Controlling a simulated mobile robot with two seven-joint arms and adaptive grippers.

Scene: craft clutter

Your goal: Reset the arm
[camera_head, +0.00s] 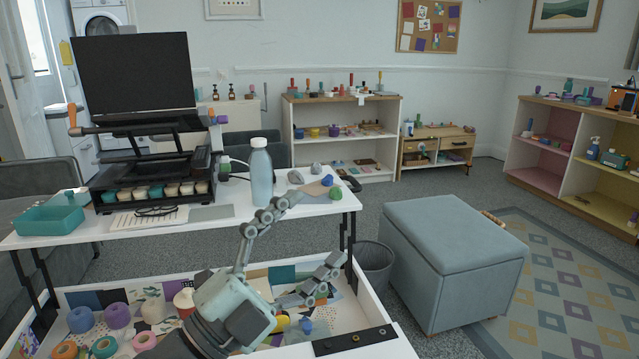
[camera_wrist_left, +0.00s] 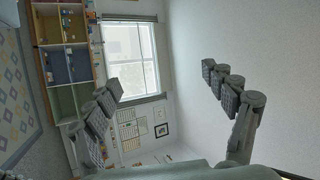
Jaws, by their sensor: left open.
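My left gripper (camera_head: 308,243) is raised over the right part of an open drawer (camera_head: 392,335) below the white desk (camera_head: 230,224). Its two fingers are spread wide with nothing between them. In the left wrist view the open fingers (camera_wrist_left: 165,95) stand apart, with the far wall and a window behind them. One finger reaches up in front of the desk's front edge, near the blue-grey bottle (camera_head: 261,172). My right gripper is in neither view.
The drawer holds several tape rolls (camera_head: 117,316) and craft pieces. The desk bears a monitor (camera_head: 133,73) on a stand and a teal tray (camera_head: 48,221). A blue-grey ottoman (camera_head: 452,252) and a bin (camera_head: 374,266) stand to the right.

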